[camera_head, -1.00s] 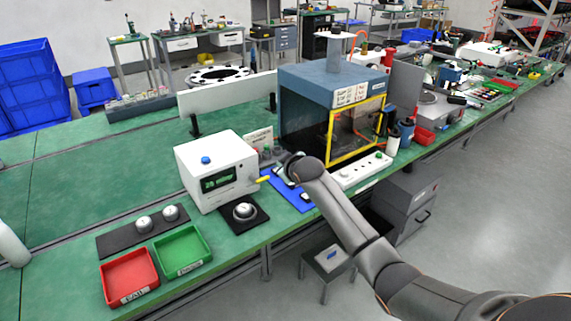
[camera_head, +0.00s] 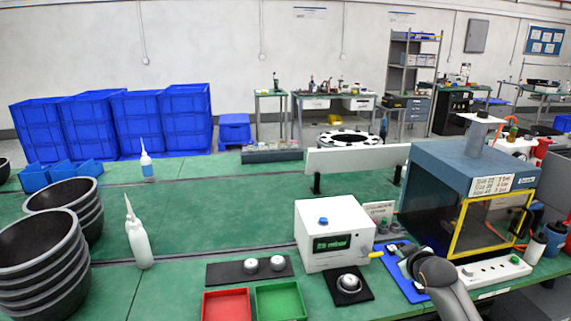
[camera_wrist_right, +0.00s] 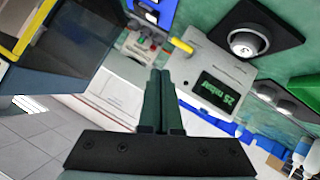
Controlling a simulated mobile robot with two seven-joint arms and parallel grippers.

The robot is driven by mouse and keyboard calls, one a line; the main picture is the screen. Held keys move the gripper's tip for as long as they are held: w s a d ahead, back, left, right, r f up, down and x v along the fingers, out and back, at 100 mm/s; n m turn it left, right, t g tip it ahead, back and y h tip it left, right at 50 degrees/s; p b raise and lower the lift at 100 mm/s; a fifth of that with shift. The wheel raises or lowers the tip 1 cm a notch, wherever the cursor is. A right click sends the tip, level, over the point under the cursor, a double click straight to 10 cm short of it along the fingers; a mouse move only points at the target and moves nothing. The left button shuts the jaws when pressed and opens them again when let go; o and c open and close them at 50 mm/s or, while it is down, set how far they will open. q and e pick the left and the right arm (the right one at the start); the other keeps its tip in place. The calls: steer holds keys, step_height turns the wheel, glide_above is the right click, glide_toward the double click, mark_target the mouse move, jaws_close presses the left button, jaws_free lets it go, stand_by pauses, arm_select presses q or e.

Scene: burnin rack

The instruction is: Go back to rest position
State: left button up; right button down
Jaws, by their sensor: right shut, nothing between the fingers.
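My right gripper (camera_head: 408,256) is at the right of the head view, above the blue mat (camera_head: 404,284) and to the right of the white box with a green display (camera_head: 334,236). My dark arm partly covers the mat. In the right wrist view the two fingers (camera_wrist_right: 158,88) are pressed together and empty. The white box with its display (camera_wrist_right: 215,92) shows beyond the fingers, with its yellow knob (camera_wrist_right: 182,46). My left gripper is not in any view.
The blue oven with a yellow-framed door (camera_head: 466,195) and a white power strip (camera_head: 494,270) stand close to the right arm. A red tray (camera_head: 226,306), a green tray (camera_head: 280,302), a white bottle (camera_head: 138,240) and stacked black bowls (camera_head: 40,262) stand on the green bench.

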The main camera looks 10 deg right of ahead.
steer(key=s+a+f+y, duration=0.1)
steer(key=s+a+f, duration=0.3)
steer(key=f, duration=0.2)
steer(key=s+a+f+y, duration=0.1)
steer(key=s+a+f, duration=0.2)
steer(key=s+f, duration=0.25)
steer(key=s+a+f+y, duration=0.1)
steer(key=s+a+f, duration=0.2)
steer(key=s, duration=0.6)
steer(key=s+a+f+m+g, duration=0.1)
steer(key=s+a+f, duration=0.3)
steer(key=s, duration=0.5)
steer(key=s+a+f+m+g+y, duration=0.1)
steer(key=s+a+f, duration=0.3)
steer(key=s, duration=0.5)
steer(key=shift+s+a+f+y, duration=0.2)
steer(key=shift+a+y, duration=0.1)
steer(key=shift+a, duration=0.7)
